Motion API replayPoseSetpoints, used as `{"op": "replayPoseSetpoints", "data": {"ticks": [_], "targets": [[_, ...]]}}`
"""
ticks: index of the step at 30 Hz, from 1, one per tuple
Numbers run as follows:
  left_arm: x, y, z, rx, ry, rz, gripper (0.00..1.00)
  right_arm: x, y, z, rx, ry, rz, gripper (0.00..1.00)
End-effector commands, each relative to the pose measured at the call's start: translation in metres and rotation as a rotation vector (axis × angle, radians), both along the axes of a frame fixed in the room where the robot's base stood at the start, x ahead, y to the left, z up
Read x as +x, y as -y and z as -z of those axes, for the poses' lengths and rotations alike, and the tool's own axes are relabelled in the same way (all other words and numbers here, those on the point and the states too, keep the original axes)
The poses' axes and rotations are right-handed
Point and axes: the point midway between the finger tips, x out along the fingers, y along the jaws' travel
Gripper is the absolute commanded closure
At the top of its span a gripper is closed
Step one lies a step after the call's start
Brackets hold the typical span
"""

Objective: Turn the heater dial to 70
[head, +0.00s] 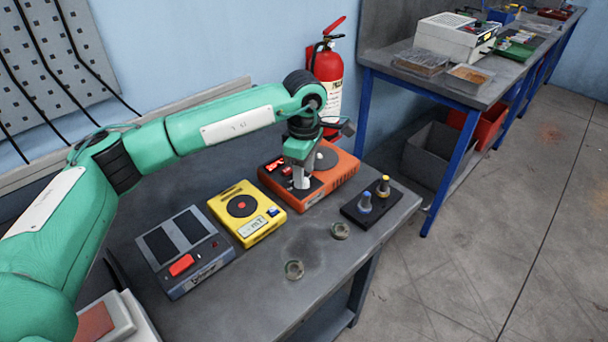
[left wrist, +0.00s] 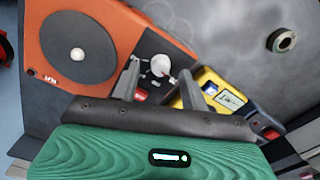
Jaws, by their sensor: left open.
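The heater (head: 338,178) is an orange box at the back right of the near bench, with a round grey plate on top. The left wrist view shows the heater (left wrist: 112,18) with its plate and a dark control panel. A pale round dial (left wrist: 161,65) sits on that panel. My left gripper (head: 300,182) points down over the panel. In the left wrist view its two fingers (left wrist: 160,72) are open, with the dial showing between them. I cannot tell whether they touch it. The dial's markings are unreadable. My right gripper is not in view.
A yellow device (head: 260,229) with a small display and a grey box (head: 178,279) with a red switch stand left of the heater. A black holder (head: 362,217) with two upright pieces stands to its right.

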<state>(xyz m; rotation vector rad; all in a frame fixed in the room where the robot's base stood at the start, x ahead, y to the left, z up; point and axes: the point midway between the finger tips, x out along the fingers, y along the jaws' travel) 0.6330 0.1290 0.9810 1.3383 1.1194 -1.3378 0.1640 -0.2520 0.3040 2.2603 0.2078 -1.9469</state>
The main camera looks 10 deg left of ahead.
Motion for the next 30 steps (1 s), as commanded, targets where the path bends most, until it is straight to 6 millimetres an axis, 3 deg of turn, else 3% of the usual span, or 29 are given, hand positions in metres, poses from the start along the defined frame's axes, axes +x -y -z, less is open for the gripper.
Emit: {"op": "replayPoseSetpoints", "data": {"ticks": [5, 9, 15, 21, 30], "targets": [[0.001, 0.000, -0.039, -0.001, 0.005, 0.001, 0.55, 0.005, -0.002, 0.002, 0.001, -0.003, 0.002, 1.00], [0.000, 0.000, -0.071, 0.000, 0.003, 0.001, 0.55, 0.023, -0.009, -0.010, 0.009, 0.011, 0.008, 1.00], [0.000, 0.000, -0.106, 0.000, 0.001, 0.000, 0.55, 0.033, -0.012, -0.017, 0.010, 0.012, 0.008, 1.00], [0.000, -0.001, -0.120, 0.001, -0.001, -0.001, 0.55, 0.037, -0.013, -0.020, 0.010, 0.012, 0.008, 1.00], [0.000, 0.000, -0.121, 0.000, -0.002, -0.001, 0.55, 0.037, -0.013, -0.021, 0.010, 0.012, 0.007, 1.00]]}}
